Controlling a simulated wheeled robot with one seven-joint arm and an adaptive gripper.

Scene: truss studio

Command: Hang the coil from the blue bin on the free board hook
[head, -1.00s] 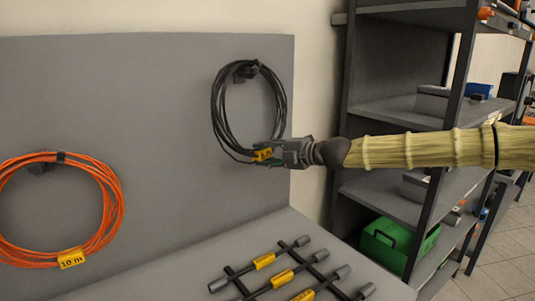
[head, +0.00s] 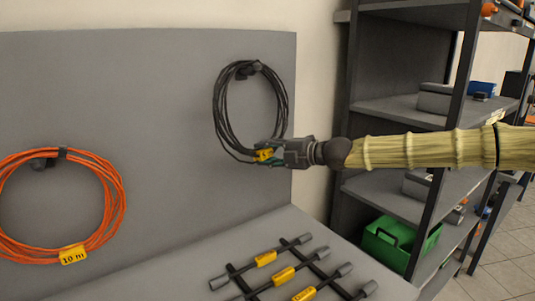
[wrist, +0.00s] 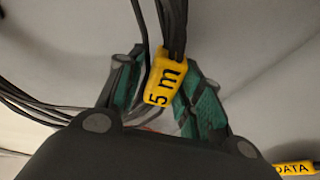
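A black cable coil (head: 218,113) with a yellow "5 m" tag (wrist: 165,82) is upright in front of the grey board. Its top is at the dark board hook (head: 248,70); I cannot tell whether its weight rests there. My gripper (head: 266,154) is at the coil's lower right. An orange coil tagged "10 m" (head: 118,200) hangs on the other hook (head: 40,163), at the left.
A rack of rods with yellow labels (head: 283,275) lies on the bench below the board. A grey shelf unit (head: 400,108) stands at the right. It holds a green bin (head: 400,243) low down and a small blue container (head: 481,89) higher up. The board between the coils is clear.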

